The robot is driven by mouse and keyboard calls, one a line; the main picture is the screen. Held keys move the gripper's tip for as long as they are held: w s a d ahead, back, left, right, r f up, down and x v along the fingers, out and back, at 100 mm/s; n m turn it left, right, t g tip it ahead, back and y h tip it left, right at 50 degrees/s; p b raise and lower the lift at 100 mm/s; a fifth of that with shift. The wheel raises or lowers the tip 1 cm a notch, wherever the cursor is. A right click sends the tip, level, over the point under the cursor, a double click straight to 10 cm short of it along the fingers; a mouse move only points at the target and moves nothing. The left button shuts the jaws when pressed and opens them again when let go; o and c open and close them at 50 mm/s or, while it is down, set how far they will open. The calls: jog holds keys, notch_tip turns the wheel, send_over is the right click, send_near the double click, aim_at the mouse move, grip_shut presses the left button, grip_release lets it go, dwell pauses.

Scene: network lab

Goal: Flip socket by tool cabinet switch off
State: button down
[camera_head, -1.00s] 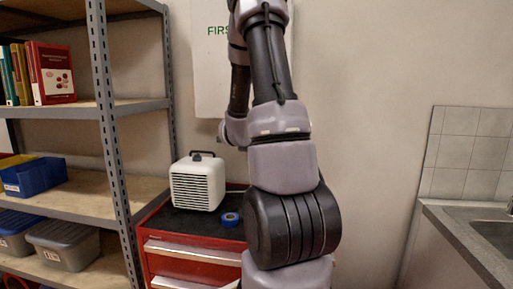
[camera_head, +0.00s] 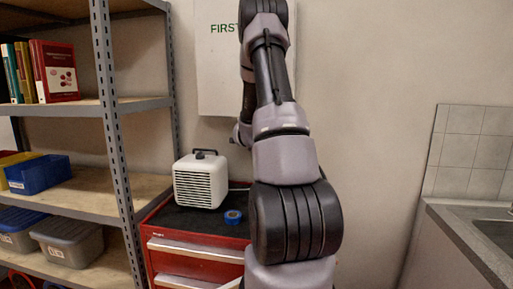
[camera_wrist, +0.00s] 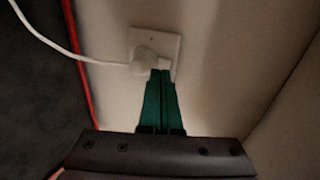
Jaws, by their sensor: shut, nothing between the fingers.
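The wall socket (camera_wrist: 171,43) is a white square plate in the wrist view. A white plug (camera_wrist: 146,62) with a cord sits in its lower part. A small pale block, probably the switch (camera_wrist: 164,64), shows to the right of the plug, just past my fingertips. My gripper (camera_wrist: 160,73) has green fingers, shut together with nothing between them. Its tips overlap the socket's lower edge in the picture; I cannot tell whether they touch it. In the head view the socket and gripper are hidden behind my arm. The red tool cabinet (camera_head: 197,249) stands to the left of my arm.
A white heater-like box (camera_head: 200,181) and a blue tape roll (camera_head: 233,217) are on the cabinet top. The white cord (camera_wrist: 50,40) runs left over the cabinet's red edge. A grey shelf (camera_head: 113,140) stands left; a sink counter (camera_head: 455,240) stands right.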

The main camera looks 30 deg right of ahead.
jog(key=shift+w+d+r, duration=0.1)
jog(key=shift+w+d, duration=0.55)
jog(key=shift+w, duration=0.05)
jog(key=shift+w+d+r, duration=0.15)
jog(key=shift+w+d, duration=0.15)
jog(key=shift+r, duration=0.8)
